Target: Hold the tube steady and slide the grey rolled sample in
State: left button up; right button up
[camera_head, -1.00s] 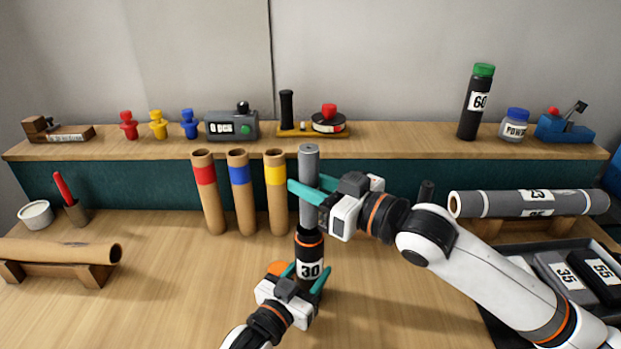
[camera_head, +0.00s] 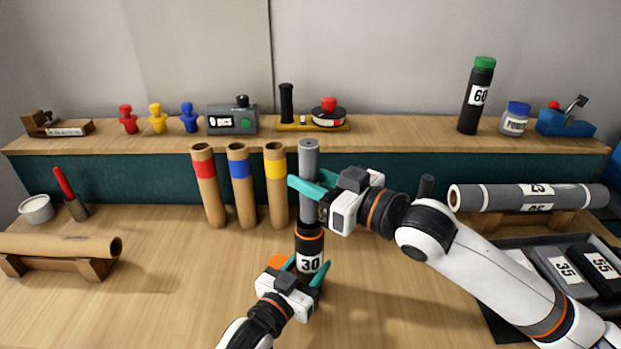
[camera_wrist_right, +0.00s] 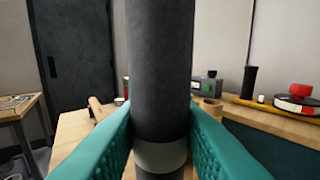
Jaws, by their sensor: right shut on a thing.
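The grey roll (camera_head: 309,158) stands upright, its lower end at the mouth of the dark tube labelled 30 (camera_head: 310,263). I cannot tell how far inside it is. My right gripper (camera_head: 308,188) is shut on the roll above the tube. In the right wrist view, the roll (camera_wrist_right: 160,70) passes between the teal fingers (camera_wrist_right: 160,125), with a paler band low down. The tube has orange rings and stands upright on the table. My left gripper (camera_head: 306,272) has its fingers on both sides of the tube's lower part and appears shut on it.
Three cardboard tubes with red (camera_head: 204,175), blue (camera_head: 238,172) and yellow (camera_head: 275,170) bands stand behind, left of the roll. A brown roll lies on a wooden rest (camera_head: 95,270) at left.

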aim_at(317, 216)
jog(key=shift+f, duration=0.1)
dwell(0.3)
jog(key=shift+f, duration=3.4)
jog(key=o, duration=1)
jog(key=shift+d, duration=0.1)
jog(key=v, duration=1.2)
